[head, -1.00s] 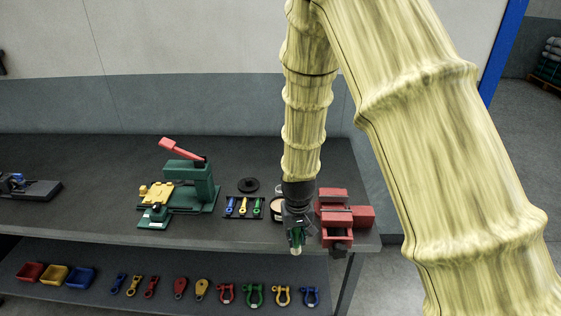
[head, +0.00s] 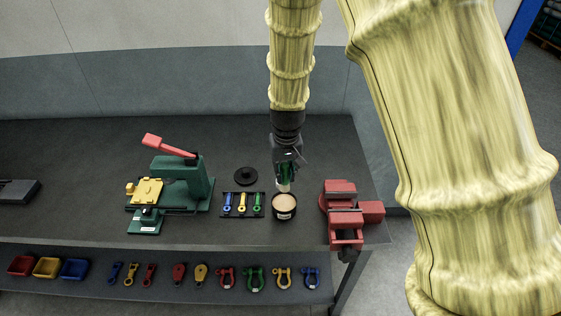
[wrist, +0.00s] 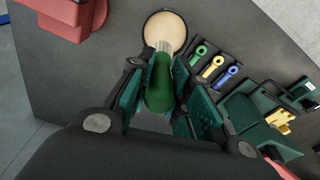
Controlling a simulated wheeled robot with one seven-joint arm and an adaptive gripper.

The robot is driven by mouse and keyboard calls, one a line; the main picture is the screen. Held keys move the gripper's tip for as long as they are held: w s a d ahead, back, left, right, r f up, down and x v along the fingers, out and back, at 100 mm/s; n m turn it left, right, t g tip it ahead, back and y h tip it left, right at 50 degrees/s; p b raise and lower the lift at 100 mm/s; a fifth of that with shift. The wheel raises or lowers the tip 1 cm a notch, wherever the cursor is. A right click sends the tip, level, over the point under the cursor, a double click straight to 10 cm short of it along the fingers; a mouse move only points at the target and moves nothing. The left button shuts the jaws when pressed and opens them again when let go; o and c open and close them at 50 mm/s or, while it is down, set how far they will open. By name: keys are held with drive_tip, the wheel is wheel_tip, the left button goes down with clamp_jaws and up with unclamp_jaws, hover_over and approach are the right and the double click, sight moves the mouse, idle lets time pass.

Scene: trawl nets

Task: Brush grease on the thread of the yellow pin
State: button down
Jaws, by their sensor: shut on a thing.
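My gripper (head: 286,168) is shut on the green handle of a brush (wrist: 159,88). The brush points down, and its pale bristles (head: 284,187) are at the far rim of a round dark tin of tan grease (head: 284,205). In the wrist view the bristle tip overlaps the near edge of the tin (wrist: 179,20); I cannot tell whether it touches the grease. The yellow pin (head: 242,203) lies in a black rack between a blue pin (head: 227,203) and a green pin (head: 258,202), left of the tin. Its thread is too small to make out.
A red vise (head: 344,216) stands right of the tin at the bench edge. A black disc (head: 246,177) lies behind the rack. A green press (head: 185,182) with a red lever stands to the left. Shackles and bins fill the lower shelf (head: 100,291).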

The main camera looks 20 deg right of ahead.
sight(284, 181)
drive_tip(key=shift+s+f+b, duration=0.2)
drive_tip(key=shift+s+b, duration=0.3)
drive_tip(key=shift+s, duration=0.1)
drive_tip(key=shift+a+f, duration=0.1)
drive_tip(key=shift+f, duration=0.25)
drive_tip(key=shift+w+f+b, duration=0.3)
drive_tip(key=shift+f+b, duration=0.15)
drive_tip(key=shift+f, duration=0.15)
drive_tip(key=shift+w+f+b, duration=0.25)
drive_tip(key=shift+f+b, duration=0.2)
drive_tip(key=shift+f, duration=0.1)
drive_tip(key=shift+f+b, duration=0.35)
drive_tip(key=shift+s+f+b, duration=0.35)
drive_tip(key=shift+f+b, duration=0.05)
drive_tip(key=shift+b, duration=0.1)
drive_tip(key=shift+w+f, duration=0.2)
drive_tip(key=shift+f, duration=0.25)
drive_tip(key=shift+s+r, duration=0.15)
drive_tip(key=shift+s, duration=0.05)
drive_tip(key=shift+w, duration=0.15)
